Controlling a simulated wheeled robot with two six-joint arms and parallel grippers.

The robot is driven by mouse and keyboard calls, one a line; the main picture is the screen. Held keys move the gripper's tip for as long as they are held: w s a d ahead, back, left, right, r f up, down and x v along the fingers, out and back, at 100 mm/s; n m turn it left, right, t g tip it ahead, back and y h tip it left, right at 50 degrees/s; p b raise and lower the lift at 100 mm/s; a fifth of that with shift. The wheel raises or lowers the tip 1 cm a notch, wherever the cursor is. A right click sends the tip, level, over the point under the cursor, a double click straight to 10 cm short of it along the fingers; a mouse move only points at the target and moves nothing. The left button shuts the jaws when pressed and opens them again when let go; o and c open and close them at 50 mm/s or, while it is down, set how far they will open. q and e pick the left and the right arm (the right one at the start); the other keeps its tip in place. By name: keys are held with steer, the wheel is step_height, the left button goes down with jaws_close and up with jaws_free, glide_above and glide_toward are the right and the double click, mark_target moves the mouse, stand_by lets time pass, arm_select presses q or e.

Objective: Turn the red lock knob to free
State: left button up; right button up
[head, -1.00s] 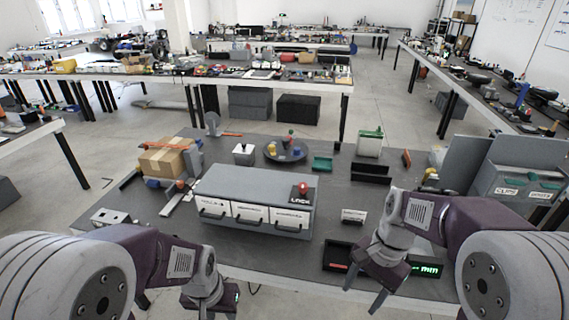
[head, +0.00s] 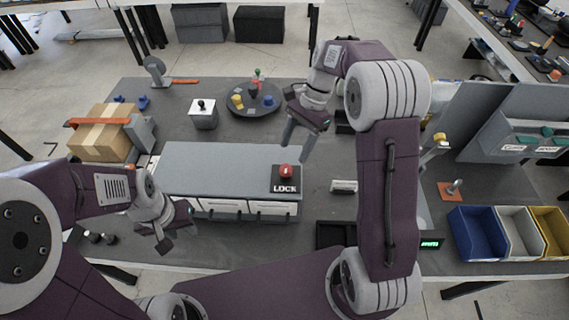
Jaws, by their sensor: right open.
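The red lock knob (head: 285,171) stands on a black plate marked LOCK (head: 285,186), at the right end of the top of a grey drawer cabinet (head: 215,163). My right gripper (head: 294,147) is open and empty, above and just behind the knob, with its fingers pointing down. It looks apart from the knob, though its height is hard to judge. My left gripper (head: 178,238) is in front of the cabinet's left end, apart from the knob; I cannot tell if its fingers are open.
A cardboard box (head: 100,133) is at the left. Blue, white and yellow bins (head: 478,232) are at the right.

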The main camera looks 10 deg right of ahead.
mark_target(286, 168)
steer(key=x, duration=0.8)
steer(key=shift+w, duration=0.3)
steer(key=shift+s+a+f, duration=0.2)
steer(key=shift+s+f, duration=0.1)
steer(key=shift+f, duration=0.1)
steer(key=shift+w, duration=0.1)
jaws_close()
